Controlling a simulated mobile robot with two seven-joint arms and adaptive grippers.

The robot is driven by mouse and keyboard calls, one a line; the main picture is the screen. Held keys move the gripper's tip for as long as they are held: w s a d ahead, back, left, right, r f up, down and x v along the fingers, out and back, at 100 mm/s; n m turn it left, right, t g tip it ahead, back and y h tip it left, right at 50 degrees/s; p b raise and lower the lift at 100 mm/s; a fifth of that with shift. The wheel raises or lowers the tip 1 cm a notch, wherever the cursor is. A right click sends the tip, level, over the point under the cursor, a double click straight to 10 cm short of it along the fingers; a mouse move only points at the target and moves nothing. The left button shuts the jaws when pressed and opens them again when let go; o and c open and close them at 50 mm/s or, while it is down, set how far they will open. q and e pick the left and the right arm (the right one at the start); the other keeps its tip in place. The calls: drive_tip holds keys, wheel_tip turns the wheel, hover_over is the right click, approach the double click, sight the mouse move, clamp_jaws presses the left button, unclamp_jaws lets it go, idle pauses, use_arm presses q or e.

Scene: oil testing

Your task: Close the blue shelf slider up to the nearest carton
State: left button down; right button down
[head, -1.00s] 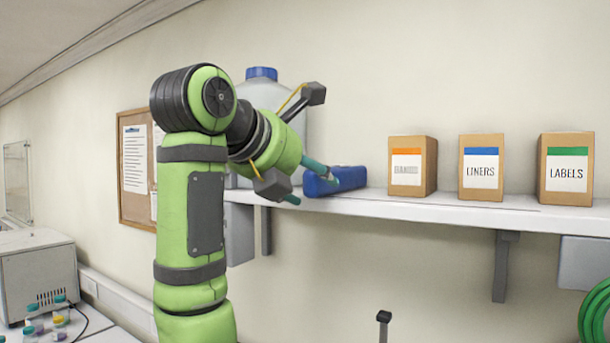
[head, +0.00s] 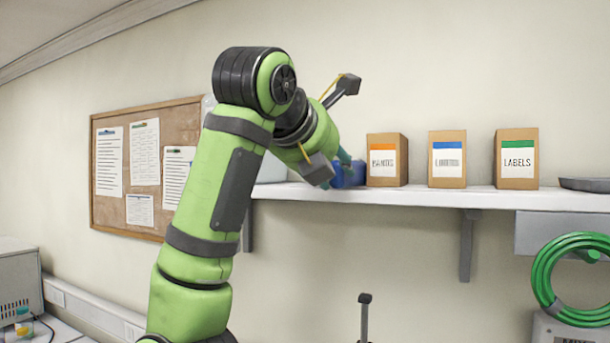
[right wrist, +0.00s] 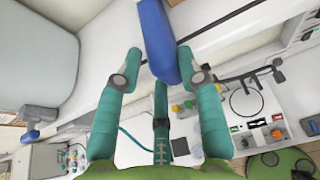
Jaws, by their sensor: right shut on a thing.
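The blue slider (head: 353,177) is on the white wall shelf, mostly hidden behind my right gripper (head: 343,168). Its right end lies right by the nearest carton, the orange-labelled one (head: 387,162); I cannot tell whether they touch. In the right wrist view the long blue slider (right wrist: 155,38) runs between the teal fingers of my right gripper (right wrist: 160,62), which is shut on it. My left gripper is not in view.
A blue-labelled carton (head: 447,161) and a green-labelled LABELS carton (head: 516,160) stand farther right on the shelf (head: 420,197). A large pale jug (right wrist: 40,60) stands left of the slider. A green hose (head: 545,275) hangs below the shelf.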

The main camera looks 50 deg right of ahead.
drive_tip(key=shift+s+d, duration=0.1)
drive_tip(key=c, duration=0.9)
unclamp_jaws()
drive_tip(key=shift+o, duration=0.6)
drive_tip(key=shift+w+d+f, duration=0.15)
drive_tip(key=shift+w+d, duration=0.2)
drive_tip(key=shift+s+a, duration=0.1)
drive_tip(key=shift+a, duration=0.2)
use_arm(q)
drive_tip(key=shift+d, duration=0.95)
use_arm(e)
drive_tip(key=v, duration=1.1)
drive_tip(key=shift+r, duration=0.2)
drive_tip(key=shift+a, duration=0.1)
